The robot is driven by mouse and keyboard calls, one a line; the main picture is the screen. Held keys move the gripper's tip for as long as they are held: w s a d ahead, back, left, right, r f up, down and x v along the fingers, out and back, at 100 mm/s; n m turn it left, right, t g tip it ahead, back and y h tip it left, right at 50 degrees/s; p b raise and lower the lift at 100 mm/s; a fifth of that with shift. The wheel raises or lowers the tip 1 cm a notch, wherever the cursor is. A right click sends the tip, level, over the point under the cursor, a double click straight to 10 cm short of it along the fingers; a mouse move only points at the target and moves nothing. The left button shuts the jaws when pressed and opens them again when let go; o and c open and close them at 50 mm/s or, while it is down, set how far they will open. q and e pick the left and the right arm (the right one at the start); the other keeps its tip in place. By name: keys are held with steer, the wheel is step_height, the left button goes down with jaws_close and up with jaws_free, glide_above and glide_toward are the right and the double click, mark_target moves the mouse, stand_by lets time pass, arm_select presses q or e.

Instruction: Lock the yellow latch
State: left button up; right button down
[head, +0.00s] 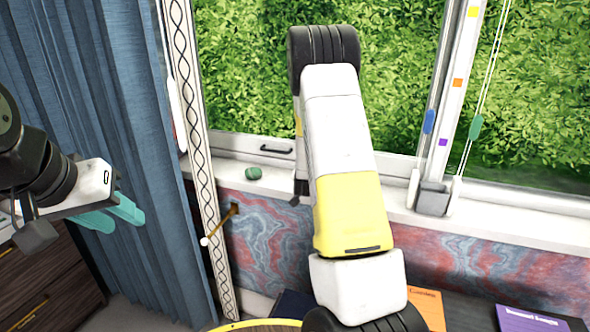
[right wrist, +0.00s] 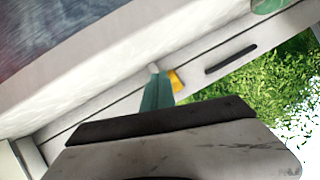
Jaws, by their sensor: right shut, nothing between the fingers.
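The yellow latch (right wrist: 176,80) shows as a small yellow piece by the white window frame in the right wrist view. My right gripper (right wrist: 155,92) shows its teal fingers together, right beside the yellow piece. I cannot tell whether they touch it. In the head view a thin strip of yellow (head: 298,127) shows at the left edge of my right arm, which hides most of that area and the right gripper. My left gripper (head: 125,214) is at the left, in front of the curtain, far from the latch, with its teal fingers apart and empty.
A blue curtain (head: 110,120) hangs at the left. A dark handle (head: 277,150) sits on the window frame, and a green object (head: 254,173) lies on the sill. A grey holder (head: 433,197) stands at the right. Orange (head: 428,306) and purple (head: 535,319) books lie at the bottom.

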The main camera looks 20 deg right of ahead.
steer(key=s+a+f, duration=0.2)
steer(key=s, duration=0.3)
steer(key=shift+s+a, duration=0.2)
steer(key=shift+s, duration=0.15)
steer(key=s+a+r+n+g+y, duration=0.1)
steer(key=s+a+r+n+y, duration=0.15)
steer(key=s+a+r, duration=0.5)
steer(key=s+a+r+n+g+y, duration=0.1)
steer(key=s+a+r+n+y, duration=0.25)
steer(key=r, duration=0.65)
steer(key=s+a+r+n+g, duration=0.1)
steer(key=s+a+r, duration=0.1)
steer(key=s, duration=0.8)
steer(key=s+a+r+n+g+y, duration=0.1)
steer(key=s+a+r+n+g, duration=0.1)
steer(key=s, duration=0.8)
steer(key=shift+s+a+r+g, duration=0.3)
steer(key=shift+r, duration=0.45)
